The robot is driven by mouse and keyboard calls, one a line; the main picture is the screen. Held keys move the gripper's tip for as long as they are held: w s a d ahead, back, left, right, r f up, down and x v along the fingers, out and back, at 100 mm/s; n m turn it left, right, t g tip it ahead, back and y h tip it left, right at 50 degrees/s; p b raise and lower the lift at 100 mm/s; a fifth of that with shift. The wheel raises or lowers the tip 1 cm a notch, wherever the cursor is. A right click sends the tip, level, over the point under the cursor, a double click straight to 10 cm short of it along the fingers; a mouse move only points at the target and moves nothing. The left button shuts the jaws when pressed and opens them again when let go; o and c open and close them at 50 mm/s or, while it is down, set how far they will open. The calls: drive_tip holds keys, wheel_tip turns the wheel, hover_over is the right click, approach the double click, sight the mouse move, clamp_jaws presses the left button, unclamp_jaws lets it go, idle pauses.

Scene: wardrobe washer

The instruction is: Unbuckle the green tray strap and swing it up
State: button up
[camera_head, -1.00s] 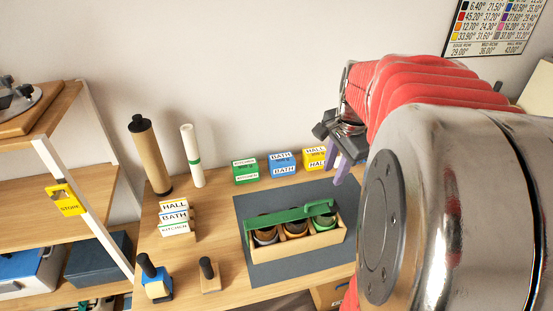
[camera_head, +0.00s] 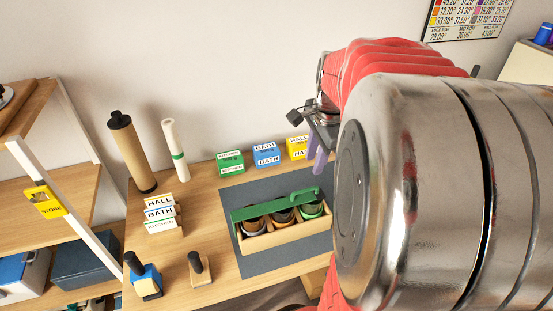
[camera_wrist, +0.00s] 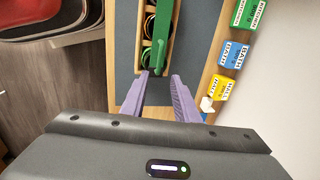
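The green strap (camera_head: 262,206) lies lengthwise over the wooden tray (camera_head: 285,236), above round jars (camera_head: 283,215). Its right end has a raised green piece. The strap also shows in the wrist view (camera_wrist: 163,32), with its near end between my fingertips as seen from there. My gripper (camera_wrist: 159,76) has purple fingers, spread apart and pointing at that end. I see no clear contact. In the head view my gripper (camera_head: 316,165) is just above and behind the tray's right end. My arm hides the area to the right.
The tray stands on a grey mat (camera_head: 240,262). Green (camera_head: 230,162), blue (camera_head: 266,154) and yellow (camera_head: 298,147) labelled blocks stand behind it. Two upright rolls, stacked labels (camera_head: 160,214) and two stamp-like tools (camera_head: 199,268) stand to the left. A shelf is farther left.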

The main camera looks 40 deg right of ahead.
sight(307, 191)
drive_tip(key=f, duration=0.4)
drive_tip(key=w+f, duration=0.1)
drive_tip(key=f, duration=0.3)
drive_tip(key=w+f, duration=0.1)
drive_tip(key=f, duration=0.3)
drive_tip(key=shift+w+d+f, duration=0.1)
drive_tip(key=shift+w+d, duration=0.05)
drive_tip(key=shift+d, duration=0.15)
drive_tip(key=shift+c, duration=0.3)
clamp_jaws()
idle(0.6)
